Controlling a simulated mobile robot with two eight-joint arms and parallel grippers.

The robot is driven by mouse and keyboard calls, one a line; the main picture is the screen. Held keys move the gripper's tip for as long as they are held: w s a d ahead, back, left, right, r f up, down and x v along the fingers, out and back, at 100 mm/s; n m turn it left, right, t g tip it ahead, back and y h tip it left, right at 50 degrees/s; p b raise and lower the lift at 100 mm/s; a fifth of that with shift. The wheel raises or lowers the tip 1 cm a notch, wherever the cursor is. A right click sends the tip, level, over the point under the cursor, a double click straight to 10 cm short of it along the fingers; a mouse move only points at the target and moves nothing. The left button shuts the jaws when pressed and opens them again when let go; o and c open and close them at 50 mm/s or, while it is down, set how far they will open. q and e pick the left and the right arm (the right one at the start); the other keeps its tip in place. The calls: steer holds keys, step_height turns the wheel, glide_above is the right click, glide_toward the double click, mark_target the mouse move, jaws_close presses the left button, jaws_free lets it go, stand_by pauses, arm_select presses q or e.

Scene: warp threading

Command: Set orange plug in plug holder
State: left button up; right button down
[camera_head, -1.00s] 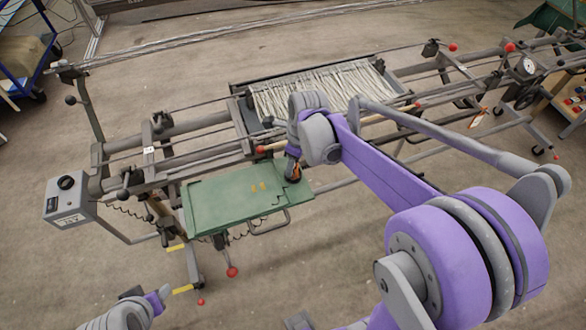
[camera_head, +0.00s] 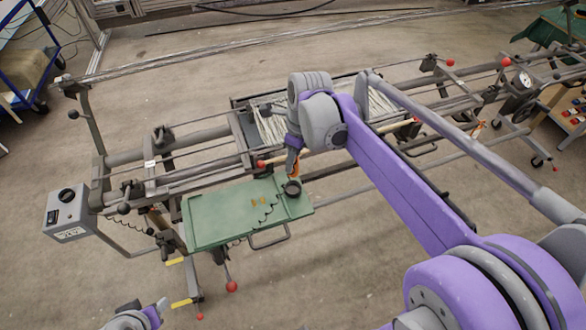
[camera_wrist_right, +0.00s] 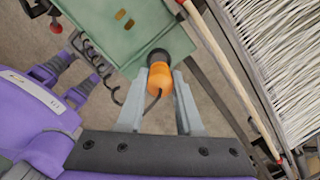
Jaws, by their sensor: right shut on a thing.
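The orange plug (camera_wrist_right: 160,79) is between the two grey fingers of my right gripper (camera_wrist_right: 158,103), which is shut on it. In the head view the plug (camera_head: 296,171) is a small orange patch, partly hidden by my right gripper (camera_head: 293,168). A dark round cup, seemingly the plug holder (camera_head: 292,188), is at the right end of the green tray (camera_head: 215,232). In the wrist view a dark round part (camera_wrist_right: 157,56) meets the plug's far end; I cannot tell whether the plug is seated. My left gripper (camera_head: 161,304) is low at left, its jaws unclear.
Frame rails and a red-tipped wooden bar (camera_head: 285,158) run just behind the tray. White warp threads (camera_wrist_right: 285,60) lie beyond. A grey control box (camera_head: 67,212) is at left. Open floor lies in front.

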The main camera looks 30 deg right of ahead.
steer(key=shift+r, duration=0.6)
steer(key=shift+r+p, duration=0.4)
steer(key=shift+r, duration=0.45)
steer(key=shift+r+p, duration=1)
steer(key=shift+r, duration=0.9)
arm_select(q)
steer(key=r, duration=0.1)
steer(key=w+r, duration=0.1)
steer(key=r, duration=0.2)
steer(key=shift+w, duration=0.35)
steer(key=shift+s, duration=0.1)
arm_select(e)
steer(key=shift+f, duration=0.1)
